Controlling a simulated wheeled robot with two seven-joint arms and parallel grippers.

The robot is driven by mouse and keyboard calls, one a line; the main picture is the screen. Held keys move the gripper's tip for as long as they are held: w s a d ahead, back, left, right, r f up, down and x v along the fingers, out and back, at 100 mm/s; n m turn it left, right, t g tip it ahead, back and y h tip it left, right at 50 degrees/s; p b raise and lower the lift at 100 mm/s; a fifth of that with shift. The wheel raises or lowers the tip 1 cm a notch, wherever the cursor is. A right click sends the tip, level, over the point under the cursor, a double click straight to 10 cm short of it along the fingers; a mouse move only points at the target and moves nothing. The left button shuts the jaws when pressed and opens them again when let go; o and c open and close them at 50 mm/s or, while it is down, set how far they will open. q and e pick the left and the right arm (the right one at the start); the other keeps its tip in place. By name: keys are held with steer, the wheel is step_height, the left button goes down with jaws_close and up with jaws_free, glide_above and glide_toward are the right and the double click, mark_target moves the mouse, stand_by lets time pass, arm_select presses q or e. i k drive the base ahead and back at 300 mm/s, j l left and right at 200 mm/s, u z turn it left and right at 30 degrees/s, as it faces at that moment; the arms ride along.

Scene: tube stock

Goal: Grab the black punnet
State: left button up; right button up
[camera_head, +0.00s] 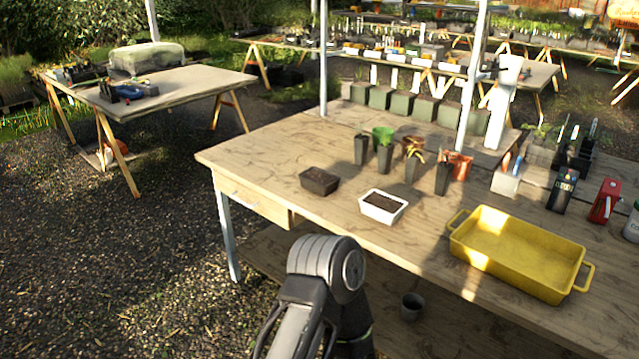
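The black punnet (319,181) sits upright on the wooden table (260,150), near its front left part, and looks filled with dark soil. A white punnet (366,210) with similar soil stands to its right and a little nearer, with a gap between them. One of my arms shows at the bottom middle, its grey joint in front of the table's front edge and below the black punnet. Neither of my grippers shows, and nothing touches the black punnet.
A yellow tray (510,268) lies to the right. The table left of the black punnet is clear. A small grey pot (411,306) stands on the lower shelf.

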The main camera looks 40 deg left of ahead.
mark_target(318, 181)
steer(key=u, duration=1.4)
steer(key=z, duration=0.6)
steer(key=i+j+z, duration=0.2)
steer(key=j+z, duration=0.2)
steer(key=i+j+z, duration=0.15)
steer(key=j+z, duration=0.65)
steer(key=i+j+z, duration=0.1)
steer(key=j, duration=0.95)
steer(key=j+z, duration=0.15)
steer(key=j, duration=0.95)
